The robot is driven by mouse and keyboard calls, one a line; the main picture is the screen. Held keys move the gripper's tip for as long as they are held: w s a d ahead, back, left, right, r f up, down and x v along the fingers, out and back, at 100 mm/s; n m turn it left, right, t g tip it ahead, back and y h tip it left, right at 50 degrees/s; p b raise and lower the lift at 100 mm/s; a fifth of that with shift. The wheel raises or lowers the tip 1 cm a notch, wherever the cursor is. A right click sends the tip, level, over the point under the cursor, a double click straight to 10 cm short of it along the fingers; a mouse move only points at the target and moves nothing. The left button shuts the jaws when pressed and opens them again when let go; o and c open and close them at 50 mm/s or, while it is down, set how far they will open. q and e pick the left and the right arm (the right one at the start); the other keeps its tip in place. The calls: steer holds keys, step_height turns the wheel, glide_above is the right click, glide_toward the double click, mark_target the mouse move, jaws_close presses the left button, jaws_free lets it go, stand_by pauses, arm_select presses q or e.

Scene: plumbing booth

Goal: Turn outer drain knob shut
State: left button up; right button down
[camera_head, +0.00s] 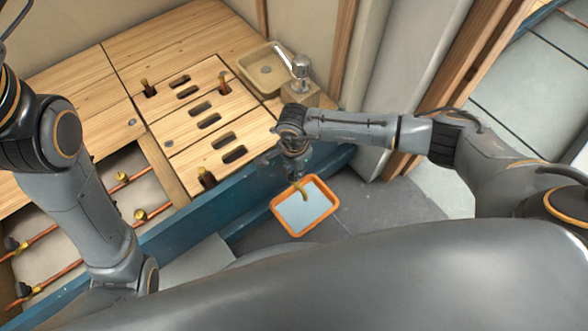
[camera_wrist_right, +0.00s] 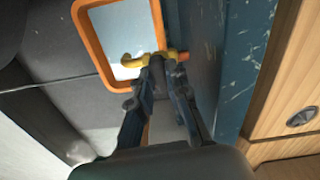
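The yellow outer drain tap (camera_head: 299,189) sticks out from the blue frame over an orange-rimmed tray. In the right wrist view the yellow tap (camera_wrist_right: 133,61) curves to the left over the tray, and its copper-coloured end (camera_wrist_right: 183,56) points to the blue panel. My right gripper (camera_wrist_right: 167,68) is at the tap, with its two dark fingertips close together over its knob area. The fingertips hide the knob, and whether they grip it or only flank it is unclear. In the head view my right gripper (camera_head: 297,176) points down just above the tap. My left gripper is not seen.
The orange tray (camera_head: 276,208) stands on the grey floor below the tap. The blue frame (camera_head: 247,195) runs beside it. A beige sink (camera_head: 251,62) with a chrome faucet (camera_head: 301,68) is behind my right arm. Copper pipes (camera_head: 118,187) show in floor openings at left.

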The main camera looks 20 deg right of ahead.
steer(key=shift+r+m+p, duration=0.2)
steer(key=shift+m+p, duration=0.4)
steer(key=shift+p, duration=0.15)
steer(key=shift+f, duration=0.2)
steer(key=c, duration=1.6)
jaws_free()
steer(key=shift+r, duration=0.15)
step_height(320, 180, up, 12)
